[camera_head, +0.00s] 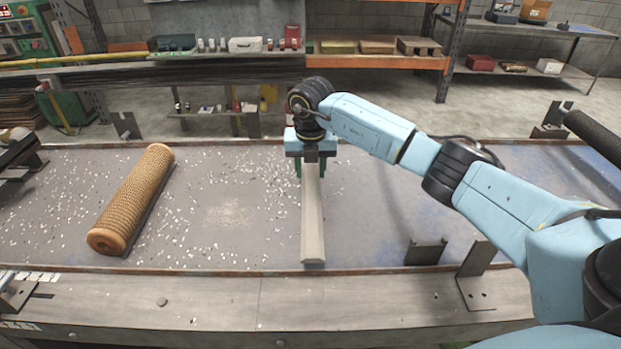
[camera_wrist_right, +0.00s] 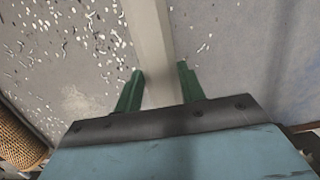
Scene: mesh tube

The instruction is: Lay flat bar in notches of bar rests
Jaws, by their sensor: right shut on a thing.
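The flat bar (camera_head: 313,225) is a long pale grey strip that runs from my right gripper toward the front edge of the table. My right gripper (camera_head: 312,168) is shut on the flat bar, with its green fingers on both sides of it. In the right wrist view the bar (camera_wrist_right: 150,45) passes between the green fingers (camera_wrist_right: 158,90). A dark upturned piece (camera_head: 427,252), which looks like a bar rest, stands at the front right of the table. I cannot tell whether the bar touches the table. My left gripper is not in view.
An orange mesh tube (camera_head: 132,200) lies at the left of the speckled table (camera_head: 225,215). Angle brackets stand at the front right (camera_head: 478,277), back right (camera_head: 552,120) and back left (camera_head: 126,126). A dark tube (camera_head: 597,137) is at the right edge.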

